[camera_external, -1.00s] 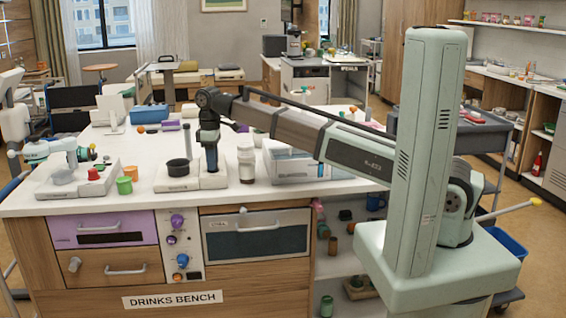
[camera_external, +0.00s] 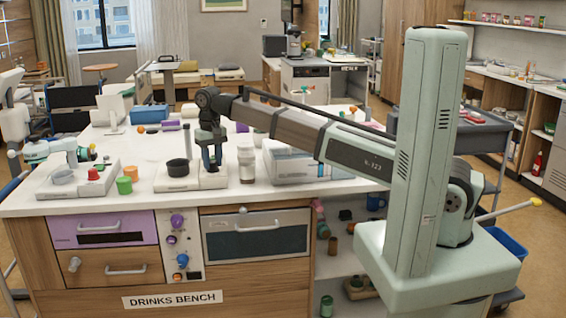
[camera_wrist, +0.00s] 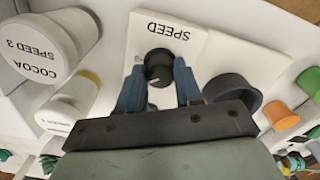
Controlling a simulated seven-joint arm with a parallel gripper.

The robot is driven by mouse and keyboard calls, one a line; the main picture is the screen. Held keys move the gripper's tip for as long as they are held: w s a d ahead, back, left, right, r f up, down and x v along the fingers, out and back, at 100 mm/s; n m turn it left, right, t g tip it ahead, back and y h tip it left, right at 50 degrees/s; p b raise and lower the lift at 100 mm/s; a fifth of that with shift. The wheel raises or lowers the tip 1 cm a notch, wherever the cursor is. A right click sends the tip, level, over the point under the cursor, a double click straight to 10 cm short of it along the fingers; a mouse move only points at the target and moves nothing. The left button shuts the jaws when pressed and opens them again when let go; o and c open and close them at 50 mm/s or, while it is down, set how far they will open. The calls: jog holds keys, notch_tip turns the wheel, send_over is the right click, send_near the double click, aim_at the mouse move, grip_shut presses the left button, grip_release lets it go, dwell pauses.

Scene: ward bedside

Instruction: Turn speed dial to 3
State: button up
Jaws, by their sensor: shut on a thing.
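The speed dial is a black knob (camera_wrist: 158,68) on a white panel (camera_wrist: 195,42) marked "SPEED", seen in the wrist view. A short pale mark shows near its edge on the gripper side. My gripper (camera_wrist: 158,80) has its two blue fingers on either side of the knob, shut on it. In the external view my gripper (camera_external: 211,160) points down at the white appliance base (camera_external: 188,178) on the bench, and the dial is hidden there. A white jar (camera_wrist: 45,45) reads "COCOA SPEED 3" in the wrist view. It appears as a white jar (camera_external: 246,165) right of my gripper in the external view.
A dark round cup (camera_external: 178,167) stands on the same base, left of my gripper. Orange (camera_external: 131,172) and green (camera_external: 124,185) cups stand farther left. Another white container (camera_wrist: 70,100) with a yellow band is near the jar. A pale box (camera_external: 295,160) lies to the right.

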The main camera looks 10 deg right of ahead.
aim_at(213, 162)
jog(key=m, duration=0.3)
jog(key=shift+m, duration=2.3)
jog(key=o, duration=1)
jog(key=shift+o, duration=0.2)
jog(key=shift+r, duration=0.1)
notch_tip(213, 162, up, 14)
jog(key=shift+f, duration=0.2)
